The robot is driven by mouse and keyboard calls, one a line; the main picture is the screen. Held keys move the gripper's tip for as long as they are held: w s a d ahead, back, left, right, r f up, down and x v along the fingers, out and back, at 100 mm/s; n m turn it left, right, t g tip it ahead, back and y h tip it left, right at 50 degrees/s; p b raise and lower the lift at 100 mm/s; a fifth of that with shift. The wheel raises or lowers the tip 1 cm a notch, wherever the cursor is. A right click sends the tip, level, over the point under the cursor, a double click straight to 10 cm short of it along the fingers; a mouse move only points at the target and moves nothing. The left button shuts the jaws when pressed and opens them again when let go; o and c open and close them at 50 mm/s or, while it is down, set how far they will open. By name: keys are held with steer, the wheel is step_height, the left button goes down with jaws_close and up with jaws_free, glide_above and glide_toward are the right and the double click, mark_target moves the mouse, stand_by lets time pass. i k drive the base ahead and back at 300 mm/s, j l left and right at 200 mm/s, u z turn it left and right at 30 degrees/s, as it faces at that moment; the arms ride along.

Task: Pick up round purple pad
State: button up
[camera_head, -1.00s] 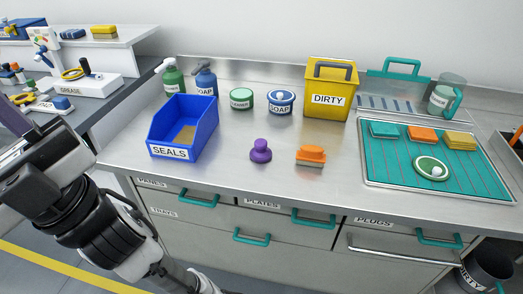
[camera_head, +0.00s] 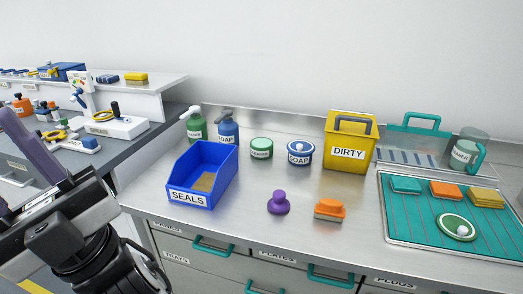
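The round purple pad (camera_head: 278,203) stands on the metal counter, with a knob-like handle on top. It sits between the blue SEALS bin and an orange brush-like block (camera_head: 330,209). My arm is at the lower left of the head view, left of the counter's front edge and well apart from the pad. A purplish-grey part at the arm's end shows at the left edge of the view. My gripper's fingertips cannot be made out in the head view.
The blue SEALS bin (camera_head: 203,176) stands left of the pad. A teal-matted tray (camera_head: 400,232) lies right. The counter around the pad is clear.

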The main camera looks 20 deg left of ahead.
mark_target(279, 204)
steer(key=i+l+u, duration=0.3)
steer(key=i+l, duration=0.15)
steer(key=l, duration=0.15)
steer(key=i+l+u, duration=0.35)
steer(key=l, duration=0.35)
steer(key=i, duration=0.05)
